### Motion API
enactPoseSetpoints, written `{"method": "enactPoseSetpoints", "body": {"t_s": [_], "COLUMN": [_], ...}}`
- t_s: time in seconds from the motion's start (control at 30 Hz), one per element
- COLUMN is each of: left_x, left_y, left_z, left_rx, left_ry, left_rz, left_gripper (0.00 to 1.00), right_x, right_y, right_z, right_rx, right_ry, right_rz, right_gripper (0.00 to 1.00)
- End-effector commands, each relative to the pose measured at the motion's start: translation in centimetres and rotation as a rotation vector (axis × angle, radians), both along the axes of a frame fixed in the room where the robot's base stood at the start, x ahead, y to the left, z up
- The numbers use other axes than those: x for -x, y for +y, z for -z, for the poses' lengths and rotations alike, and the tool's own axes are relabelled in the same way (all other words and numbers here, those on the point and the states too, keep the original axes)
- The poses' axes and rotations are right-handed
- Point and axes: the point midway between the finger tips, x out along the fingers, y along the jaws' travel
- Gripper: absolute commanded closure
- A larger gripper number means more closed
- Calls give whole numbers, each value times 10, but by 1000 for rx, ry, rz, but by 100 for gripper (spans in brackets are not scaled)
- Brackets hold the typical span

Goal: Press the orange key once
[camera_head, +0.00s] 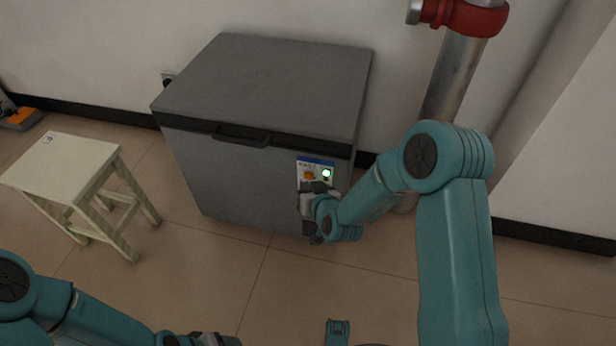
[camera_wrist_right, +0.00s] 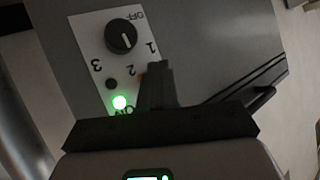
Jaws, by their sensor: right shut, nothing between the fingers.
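The orange key (camera_head: 309,175) is on a small white and blue control panel (camera_head: 317,162) at the upper right of the grey chest's front. In the right wrist view the panel (camera_wrist_right: 88,45) shows a black knob, a lit green light (camera_wrist_right: 119,102) and a small dark round spot. The key is mostly hidden there behind the fingers. My right gripper (camera_wrist_right: 157,75) is shut and empty, with its tips close in front of the panel beside the key. I cannot tell whether they touch it. My left gripper (camera_head: 214,340) is partly cut off at the bottom edge.
The grey chest (camera_head: 270,85) with a closed lid and dark handle (camera_head: 241,134) stands against the wall. A pale wooden stool (camera_head: 60,165) is at the left. A metal pipe (camera_head: 455,80) with a red collar rises at the right. The tiled floor between is clear.

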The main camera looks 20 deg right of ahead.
Motion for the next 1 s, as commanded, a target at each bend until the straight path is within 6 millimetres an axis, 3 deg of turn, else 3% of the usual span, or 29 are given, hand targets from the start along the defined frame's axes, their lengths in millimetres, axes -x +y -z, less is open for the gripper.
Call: {"method": "enactPoseSetpoints", "body": {"t_s": [1.0], "left_x": [0], "left_y": [0], "left_z": [7], "left_rx": [0], "left_ry": [0], "left_rz": [0], "left_gripper": [26], "right_x": [-11], "right_y": [-7], "right_z": [0], "right_rx": [1], "right_ry": [-2], "right_rz": [1], "right_gripper": [100]}}
